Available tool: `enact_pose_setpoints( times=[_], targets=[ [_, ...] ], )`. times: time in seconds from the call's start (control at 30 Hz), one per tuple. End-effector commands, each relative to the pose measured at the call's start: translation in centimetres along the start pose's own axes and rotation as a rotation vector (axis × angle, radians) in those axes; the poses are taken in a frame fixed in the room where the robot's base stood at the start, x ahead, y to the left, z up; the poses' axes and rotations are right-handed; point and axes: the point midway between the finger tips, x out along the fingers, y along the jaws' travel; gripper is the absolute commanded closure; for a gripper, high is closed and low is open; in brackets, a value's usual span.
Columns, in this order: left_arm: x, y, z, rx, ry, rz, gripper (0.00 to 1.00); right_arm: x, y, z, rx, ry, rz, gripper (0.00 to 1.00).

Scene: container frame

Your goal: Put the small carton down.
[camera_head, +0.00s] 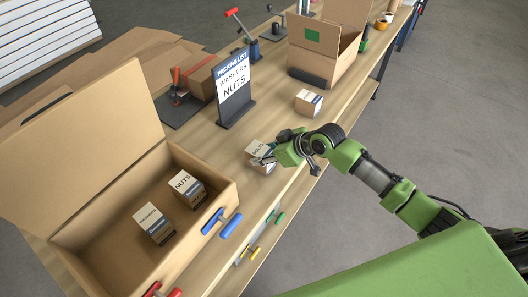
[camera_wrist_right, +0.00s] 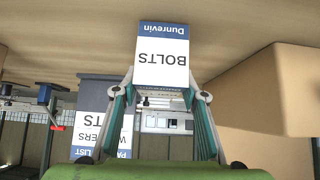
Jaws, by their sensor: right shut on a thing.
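The small carton, labelled BOLTS (camera_head: 256,147), is at the front edge of the wooden table in the head view. My right gripper (camera_head: 272,155) is shut on it and partly covers it. In the right wrist view the carton (camera_wrist_right: 162,58) sits between the two fingertips, its label upside down. I cannot tell whether its base touches the table or is slightly above it. My left gripper is not in view.
An open box (camera_head: 222,194) holding the NUTS carton (camera_head: 183,183) and a WASHERS carton (camera_head: 150,219) stands at the left. A packing list sign (camera_head: 233,80) stands behind. Another small carton (camera_head: 308,103) and an open box (camera_head: 333,66) are farther along. Bare table lies between them.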

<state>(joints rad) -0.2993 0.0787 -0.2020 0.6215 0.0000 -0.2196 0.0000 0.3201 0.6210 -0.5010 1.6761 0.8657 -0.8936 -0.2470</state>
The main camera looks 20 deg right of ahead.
Motion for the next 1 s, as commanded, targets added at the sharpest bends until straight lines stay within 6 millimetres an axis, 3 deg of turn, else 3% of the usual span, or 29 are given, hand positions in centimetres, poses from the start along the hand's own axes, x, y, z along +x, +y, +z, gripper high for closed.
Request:
enact_pose_setpoints(
  times=[0.27, 0.3, 0.33, 0.77, 1.0],
  targets=[
    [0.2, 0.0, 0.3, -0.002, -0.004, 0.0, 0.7, 0.2, 0.0, 0.1, -0.001, 0.003, 0.001, 0.91],
    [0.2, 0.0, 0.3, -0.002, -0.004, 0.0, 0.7, 0.1, 0.0, 0.1, -0.001, 0.0, 0.0, 0.5],
    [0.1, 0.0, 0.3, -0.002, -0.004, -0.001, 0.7, 0.1, 0.0, 0.1, -0.001, 0.0, 0.0, 0.44],
    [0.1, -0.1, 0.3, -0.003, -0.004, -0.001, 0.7, -0.3, 0.1, -0.1, -0.002, 0.001, 0.001, 0.44],
    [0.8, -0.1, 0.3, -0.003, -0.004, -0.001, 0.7, -4.0, 0.1, 0.1, -0.005, 0.0, 0.003, 0.44]
  ],
)
